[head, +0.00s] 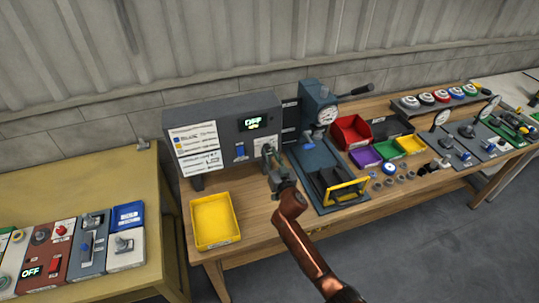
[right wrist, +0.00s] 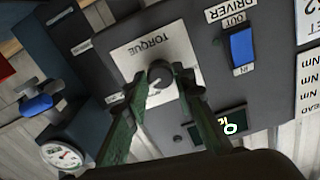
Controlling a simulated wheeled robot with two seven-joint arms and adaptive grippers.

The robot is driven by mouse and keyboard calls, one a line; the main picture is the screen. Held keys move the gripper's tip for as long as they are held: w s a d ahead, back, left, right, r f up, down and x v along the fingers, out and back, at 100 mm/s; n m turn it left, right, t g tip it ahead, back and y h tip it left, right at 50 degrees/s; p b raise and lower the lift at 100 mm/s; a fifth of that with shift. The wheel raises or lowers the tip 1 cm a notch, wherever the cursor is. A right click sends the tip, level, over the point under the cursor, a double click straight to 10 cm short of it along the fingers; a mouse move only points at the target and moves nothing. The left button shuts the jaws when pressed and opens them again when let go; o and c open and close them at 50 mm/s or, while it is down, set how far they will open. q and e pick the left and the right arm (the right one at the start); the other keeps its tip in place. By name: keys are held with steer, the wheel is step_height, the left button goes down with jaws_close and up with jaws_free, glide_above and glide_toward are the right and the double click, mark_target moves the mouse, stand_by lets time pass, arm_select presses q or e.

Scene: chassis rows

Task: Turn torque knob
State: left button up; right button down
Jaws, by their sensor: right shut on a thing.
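The torque knob (right wrist: 160,75) is a small grey round knob on a white plate lettered TORQUE (right wrist: 137,52), upside down in the right wrist view. My right gripper (right wrist: 162,78) has its two green fingers on either side of the knob, shut on it. My left gripper is not in view.
A blue DRIVER switch (right wrist: 241,48) is beside the knob plate. A yellow bin (head: 233,236) sits at the bench's front left. A blue press (head: 316,105) with a gauge, a blue fixture with a yellow handle (head: 347,192) and coloured bins (head: 365,156) stand to the right.

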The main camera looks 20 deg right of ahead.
steer(key=shift+n, duration=0.4)
steer(key=n, duration=0.4)
steer(key=shift+n+p, duration=0.3)
steer(key=shift+p, duration=0.1)
steer(key=shift+n, duration=2.2)
steer(key=shift+f, duration=0.1)
steer(key=c, duration=1.6)
jaws_free()
steer(key=s, duration=1.2)
steer(key=shift+d, duration=0.25)
